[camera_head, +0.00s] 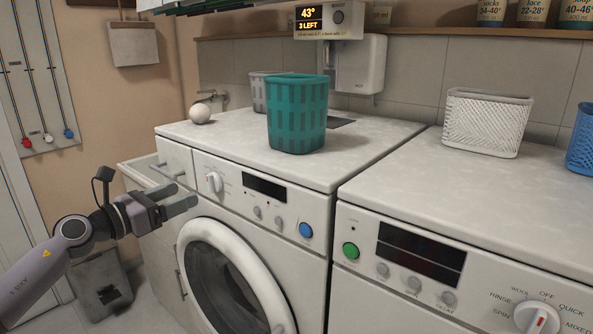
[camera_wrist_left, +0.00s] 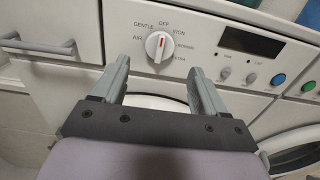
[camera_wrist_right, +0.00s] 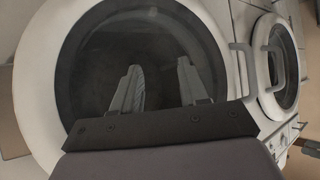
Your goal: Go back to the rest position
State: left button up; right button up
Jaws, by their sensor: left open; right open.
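My left gripper (camera_head: 180,197) comes in from the left in the head view, in front of the left washing machine (camera_head: 262,163). Its fingers are apart and empty. In the left wrist view the left gripper (camera_wrist_left: 160,85) points at the machine's front panel, just below the white program dial (camera_wrist_left: 159,46). The dial's mark points up and to the right. In the right wrist view my right gripper (camera_wrist_right: 158,75) is open and empty in front of a dark round door window (camera_wrist_right: 105,60). The right gripper is outside the head view.
A teal basket (camera_head: 297,115) and a white ball (camera_head: 200,113) sit on the left machine. A white basket (camera_head: 486,122) and part of a blue one (camera_head: 582,140) stand on the right machine (camera_head: 480,200).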

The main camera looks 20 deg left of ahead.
pick_arm(q)
jog(key=s+d+f+n+y, duration=0.1)
jog(key=s+d+f+n, duration=0.3)
jog(key=f+n, duration=0.4)
jog(key=s+d+f+n+y, duration=0.1)
jog(key=s+d+f+n, duration=0.25)
jog(key=f+n, duration=0.35)
jog(key=s+d+f+n+y, duration=0.25)
jog(key=d+f+n, duration=0.25)
jog(key=f+n, duration=0.3)
jog(key=s+d+f+n+g, duration=0.3)
jog(key=s+d+f+n, duration=0.1)
jog(key=s+f+n, duration=0.2)
jog(key=s+d+f+n+g, duration=0.3)
jog(key=s+d+f+n, duration=0.2)
jog(key=s+n, duration=0.4)
jog(key=shift+s+f, duration=0.85)
jog(key=shift+s, duration=0.35)
jog(key=shift+d, duration=0.1)
